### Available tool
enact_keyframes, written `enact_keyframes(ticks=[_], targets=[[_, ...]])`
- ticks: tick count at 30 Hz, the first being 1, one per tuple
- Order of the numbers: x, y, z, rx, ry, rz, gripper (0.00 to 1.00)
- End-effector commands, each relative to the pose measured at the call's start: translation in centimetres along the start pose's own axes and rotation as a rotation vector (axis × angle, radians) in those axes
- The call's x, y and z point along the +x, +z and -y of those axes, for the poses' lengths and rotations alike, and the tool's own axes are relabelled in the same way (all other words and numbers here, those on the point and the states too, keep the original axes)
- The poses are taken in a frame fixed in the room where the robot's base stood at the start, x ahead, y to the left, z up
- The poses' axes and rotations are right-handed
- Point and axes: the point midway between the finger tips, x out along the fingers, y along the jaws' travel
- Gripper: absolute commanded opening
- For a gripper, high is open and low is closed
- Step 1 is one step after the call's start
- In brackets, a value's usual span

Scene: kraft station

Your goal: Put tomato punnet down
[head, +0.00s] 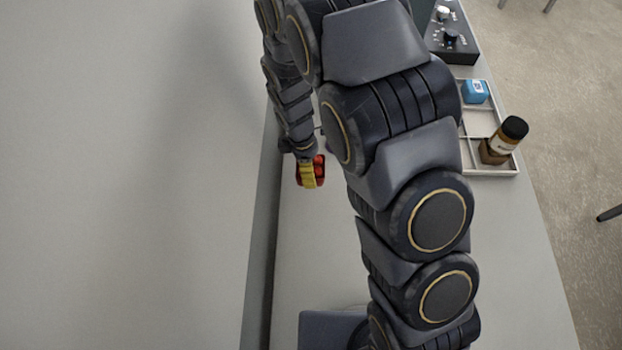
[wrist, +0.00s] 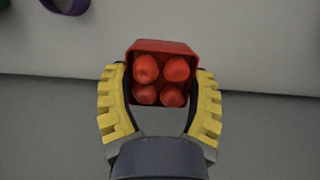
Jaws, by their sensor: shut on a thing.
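The tomato punnet (wrist: 162,48) is a small red tray with several red tomatoes in it. In the wrist view it sits between the two yellow ribbed fingers of my gripper (wrist: 161,100), which are shut on its sides. In the head view the punnet (head: 320,170) shows as a small red patch beside a yellow finger of my gripper (head: 309,174), near the left edge of the table. My arm hides part of the table. I cannot tell whether the punnet touches the tabletop.
A pale divided tray (head: 484,122) at the right holds a blue item (head: 475,91) and a brown bottle with a black cap (head: 504,140). A dark box with knobs (head: 451,40) stands behind it. The pale tabletop (head: 310,245) in front of my gripper is clear. A purple-rimmed round thing (wrist: 66,5) shows at the wrist view's top left.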

Motion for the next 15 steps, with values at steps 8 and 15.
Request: enact_keyframes(ticks=[8, 15], targets=[[3.3, -0.3, 0.1, 0.0, -0.003, 0.002, 0.28], [5.5, -0.7, 0.1, 0.0, -0.002, 0.001, 0.28]])
